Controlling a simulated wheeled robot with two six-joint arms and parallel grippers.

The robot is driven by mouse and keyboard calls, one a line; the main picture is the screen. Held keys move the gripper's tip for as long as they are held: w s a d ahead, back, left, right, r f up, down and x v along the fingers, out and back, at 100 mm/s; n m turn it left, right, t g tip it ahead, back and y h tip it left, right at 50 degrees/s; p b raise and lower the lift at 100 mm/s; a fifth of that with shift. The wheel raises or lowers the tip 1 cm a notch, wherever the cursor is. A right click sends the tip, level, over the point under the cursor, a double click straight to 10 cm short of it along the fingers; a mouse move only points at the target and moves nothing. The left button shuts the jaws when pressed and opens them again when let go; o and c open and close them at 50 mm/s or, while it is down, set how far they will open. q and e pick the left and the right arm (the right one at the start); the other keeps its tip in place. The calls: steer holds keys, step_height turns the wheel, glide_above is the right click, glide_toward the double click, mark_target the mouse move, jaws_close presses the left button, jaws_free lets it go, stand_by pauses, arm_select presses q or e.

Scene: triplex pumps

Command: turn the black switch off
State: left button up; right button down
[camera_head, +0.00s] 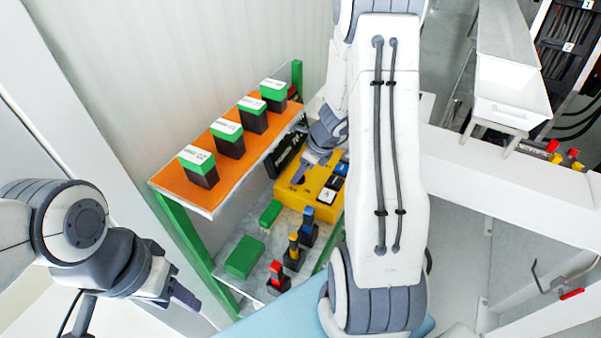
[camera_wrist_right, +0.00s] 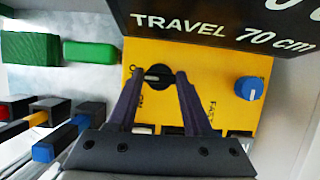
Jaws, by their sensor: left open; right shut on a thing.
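The black switch (camera_wrist_right: 152,74) is a round knob on the yellow control box (camera_wrist_right: 210,62) in the right wrist view. Its light mark lies roughly horizontal, with an "ON" label below left. My right gripper (camera_wrist_right: 160,77) has its two fingers around the knob, shut on it. In the head view the yellow box (camera_head: 289,203) sits on the lower shelf, with my right gripper (camera_head: 300,174) at its back left; the knob is hidden there. My left gripper (camera_head: 183,301) is open and empty at lower left, away from the box.
A blue knob (camera_wrist_right: 249,88) is right of the black switch. A black "TRAVEL 70 cm" display (camera_wrist_right: 225,22) stands behind it. Green blocks (camera_head: 244,257) and red, yellow and blue switches (camera_head: 278,279) stand nearby. An orange shelf (camera_head: 173,181) with several green-topped black blocks is above.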

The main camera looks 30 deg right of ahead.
steer(key=shift+m, duration=0.3)
steer(key=c, duration=0.6)
jaws_free()
steer(key=p+v, duration=0.1)
steer(key=v, duration=0.3)
steer(key=shift+d+r+p, duration=0.1)
steer(key=shift+r+p, duration=0.2)
steer(key=shift+r, duration=0.15)
steer(key=s+d+b, duration=0.1)
steer(key=s, duration=0.2)
steer(key=s+d+b, duration=0.1)
steer(key=s+d, duration=0.1)
steer(key=s, duration=0.1)
steer(key=s+d+b, duration=0.1)
steer(key=s+d, duration=0.1)
steer(key=s, duration=0.2)
steer(key=shift+d, duration=0.25)
steer(key=shift+s+d, duration=0.2)
steer(key=shift+s, duration=0.2)
